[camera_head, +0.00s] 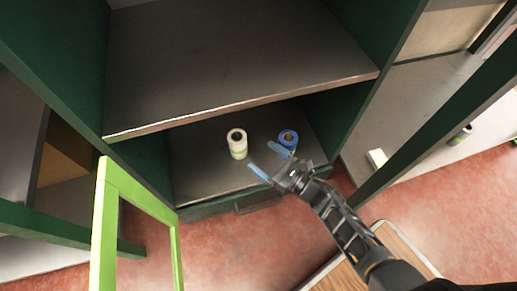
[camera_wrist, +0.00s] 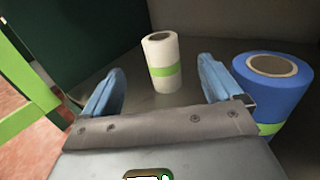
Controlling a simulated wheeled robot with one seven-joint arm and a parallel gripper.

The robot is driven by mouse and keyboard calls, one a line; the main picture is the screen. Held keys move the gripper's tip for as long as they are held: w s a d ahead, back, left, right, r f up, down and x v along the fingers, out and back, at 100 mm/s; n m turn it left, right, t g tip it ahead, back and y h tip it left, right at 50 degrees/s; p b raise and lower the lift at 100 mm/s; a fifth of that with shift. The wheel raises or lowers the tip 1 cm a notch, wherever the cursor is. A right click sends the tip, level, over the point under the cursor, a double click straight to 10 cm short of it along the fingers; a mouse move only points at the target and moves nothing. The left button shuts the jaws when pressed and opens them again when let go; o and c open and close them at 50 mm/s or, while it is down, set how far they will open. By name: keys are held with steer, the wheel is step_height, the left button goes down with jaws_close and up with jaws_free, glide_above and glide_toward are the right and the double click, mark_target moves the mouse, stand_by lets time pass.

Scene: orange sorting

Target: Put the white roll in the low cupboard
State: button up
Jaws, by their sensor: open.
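The white roll (camera_head: 237,144) with a green band stands upright on the lower shelf of the low cupboard (camera_head: 200,165). In the wrist view the white roll (camera_wrist: 161,62) stands beyond my fingertips, between them in the picture and apart from both. My gripper (camera_head: 266,161) is open and empty at the front of the shelf, to the right of the white roll. Its two blue fingers also show in the wrist view (camera_wrist: 160,85). A blue roll (camera_head: 288,139) stands upright on the same shelf, close beside my right finger. It shows at the right of the wrist view (camera_wrist: 272,88).
The upper shelf (camera_head: 230,60) hangs over the rolls. A light green door frame (camera_head: 106,215) stands open at the left. A drawer handle (camera_head: 258,204) is below the shelf. A wooden-topped piece (camera_head: 345,272) lies near my arm. The shelf left of the white roll is clear.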

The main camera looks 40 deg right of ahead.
steer(key=shift+s+d, duration=0.1)
steer(key=shift+s, duration=0.1)
steer(key=shift+s+r+m, duration=0.1)
steer(key=shift+s+m, duration=0.2)
steer(key=shift+s, duration=0.05)
steer(key=s+a+r+m+h, duration=0.1)
steer(key=s+r+m+h, duration=0.1)
steer(key=s+r+m, duration=0.6)
steer(key=s+a+r+m+h, duration=0.15)
steer(key=s+r+m, duration=0.25)
steer(key=s+m, duration=0.8)
steer(key=s+r+m+g, duration=0.1)
steer(key=s+r+m, duration=0.3)
steer(key=r+m, duration=0.5)
steer(key=s+r+m+g+h, duration=0.1)
steer(key=s+r+m, duration=0.3)
steer(key=r+m, duration=0.5)
steer(key=shift+s+m+g, duration=0.3)
steer(key=shift+s, duration=0.05)
steer(key=shift+a+h, duration=0.1)
steer(key=shift+h, duration=0.15)
